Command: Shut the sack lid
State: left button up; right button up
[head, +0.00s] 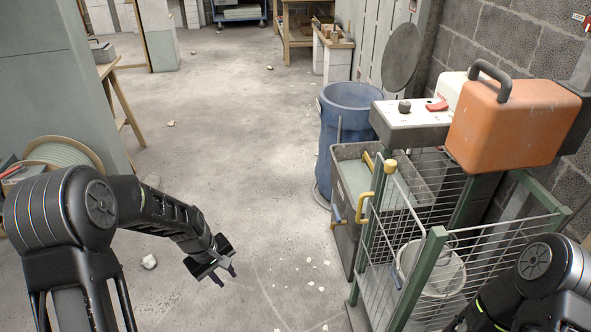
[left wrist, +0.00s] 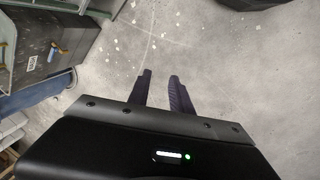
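A round dark grey lid (head: 402,57) stands upright behind a blue bin (head: 345,128) in the head view, at the upper right of centre. I take this for the sack lid; its hinge is not clear. The bin's mouth is uncovered. No separate sack can be made out. My left gripper (head: 226,273) is low over the floor, left of the bin and well apart from bin and lid. In the left wrist view its two fingers (left wrist: 160,75) stand apart with only floor between them. My right arm enters at the lower right; its gripper is out of view.
A cable reel (head: 62,155) is at left. The central floor is open, with small scattered debris.

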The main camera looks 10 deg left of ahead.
pick_arm(q)
jog(key=s+d+f+m+h, duration=0.1)
jog(key=s+d+f+m, duration=0.3)
jog(key=s+d+f, duration=0.3)
jog(key=s+d+f+m+g+h, duration=0.1)
jog(key=s+d+f+m, duration=0.3)
jog(key=s+d, duration=1)
notch_tip(320, 180, down, 3)
jog(key=shift+s+f+h, duration=0.2)
jog(key=shift+s+h, duration=0.1)
jog(key=shift+s, duration=0.05)
jog(key=shift+w, duration=0.15)
